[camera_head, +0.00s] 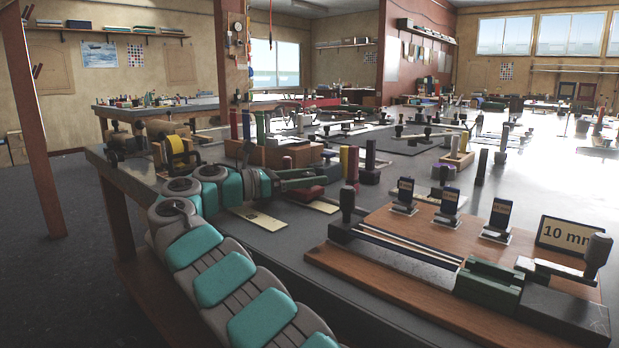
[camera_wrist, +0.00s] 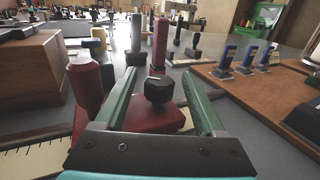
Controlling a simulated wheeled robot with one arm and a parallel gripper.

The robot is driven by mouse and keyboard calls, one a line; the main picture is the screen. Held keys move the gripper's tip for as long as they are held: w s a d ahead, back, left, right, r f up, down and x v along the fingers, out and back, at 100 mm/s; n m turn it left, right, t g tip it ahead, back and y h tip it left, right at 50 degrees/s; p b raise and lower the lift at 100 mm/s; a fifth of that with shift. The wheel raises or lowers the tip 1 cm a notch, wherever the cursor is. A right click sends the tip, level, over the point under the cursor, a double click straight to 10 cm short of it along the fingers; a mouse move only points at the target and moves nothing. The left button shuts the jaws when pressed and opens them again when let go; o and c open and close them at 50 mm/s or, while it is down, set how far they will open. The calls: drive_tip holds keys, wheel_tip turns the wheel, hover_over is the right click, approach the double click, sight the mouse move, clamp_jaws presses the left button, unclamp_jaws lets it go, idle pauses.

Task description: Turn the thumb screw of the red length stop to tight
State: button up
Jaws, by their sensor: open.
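The red length stop (camera_wrist: 148,118) is a low red block ahead of my wrist. It also shows in the head view (camera_head: 308,193), below my gripper's fingers. Its thumb screw (camera_wrist: 158,90) is a black knob with a small pale mark on top. My gripper (camera_wrist: 159,76) is open, one green finger on each side of the knob, with visible gaps. In the head view my gripper (camera_head: 318,179) reaches over the stop. The near part of the stop is hidden by the gripper's palm, and the knob is hard to make out in the head view.
A dark red post (camera_wrist: 86,85) stands close left of my left finger. A pale ruled strip (camera_wrist: 30,158) lies beside the stop. A wooden board (camera_head: 400,275) with green and black blocks is at right. Several posts (camera_wrist: 159,42) stand beyond the stop.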

drive_tip(key=shift+v, duration=3.75)
drive_tip(key=shift+s, duration=0.1)
